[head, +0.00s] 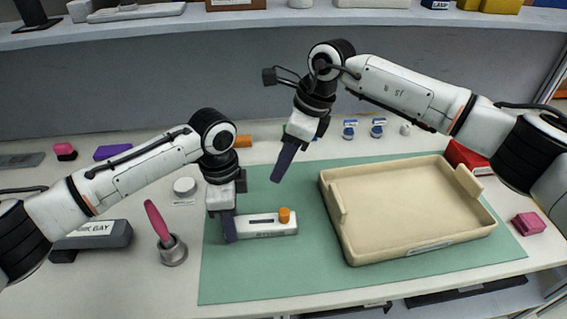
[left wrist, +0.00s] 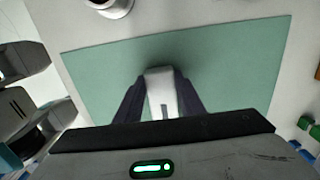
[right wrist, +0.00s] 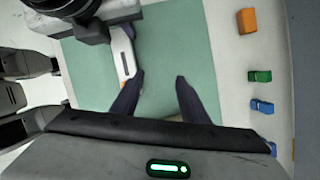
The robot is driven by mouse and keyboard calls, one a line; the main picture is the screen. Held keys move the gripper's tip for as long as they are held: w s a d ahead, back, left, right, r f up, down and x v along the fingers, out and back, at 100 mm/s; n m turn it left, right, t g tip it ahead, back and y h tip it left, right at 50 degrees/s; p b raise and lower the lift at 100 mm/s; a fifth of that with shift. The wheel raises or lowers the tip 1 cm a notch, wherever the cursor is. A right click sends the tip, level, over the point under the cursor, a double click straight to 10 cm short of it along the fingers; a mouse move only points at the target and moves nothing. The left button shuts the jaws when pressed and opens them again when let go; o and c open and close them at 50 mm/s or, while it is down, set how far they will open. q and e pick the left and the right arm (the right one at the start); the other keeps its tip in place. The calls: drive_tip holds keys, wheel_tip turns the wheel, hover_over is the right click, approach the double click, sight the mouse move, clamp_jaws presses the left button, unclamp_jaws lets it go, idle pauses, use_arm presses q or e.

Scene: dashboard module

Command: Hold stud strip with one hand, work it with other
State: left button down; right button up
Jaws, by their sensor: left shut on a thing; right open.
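The stud strip (head: 262,227) is a white bar with a dark slot and an orange round knob (head: 284,215) near its right end. It lies on the green mat (head: 240,275). My left gripper (head: 229,226) is shut on the strip's left end; the left wrist view shows the strip (left wrist: 160,92) between its fingers. My right gripper (head: 284,162) is open and empty, above the mat and behind the strip, apart from it. In the right wrist view the strip (right wrist: 122,58) shows left of the open fingers, partly hidden by my left gripper.
A beige tray (head: 415,205) stands on the mat's right side. A metal cup with a pink-handled tool (head: 158,222) stands left of the mat. A grey labelled box (head: 98,236) is further left. Small blue items (head: 349,130) stand behind the mat. The mat's front is clear.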

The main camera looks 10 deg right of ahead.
sight(283, 212)
drive_tip(key=s+r+n+g+h, duration=0.1)
drive_tip(key=s+r+n+h, duration=0.5)
drive_tip(key=n, duration=0.7)
drive_tip(key=f, duration=0.4)
drive_tip(key=f+y, duration=0.1)
drive_tip(key=f, duration=0.3)
drive_tip(key=s+f+y, duration=0.1)
drive_tip(key=f, duration=0.4)
drive_tip(key=shift+a, duration=0.35)
clamp_jaws()
drive_tip(key=shift+r, duration=0.25)
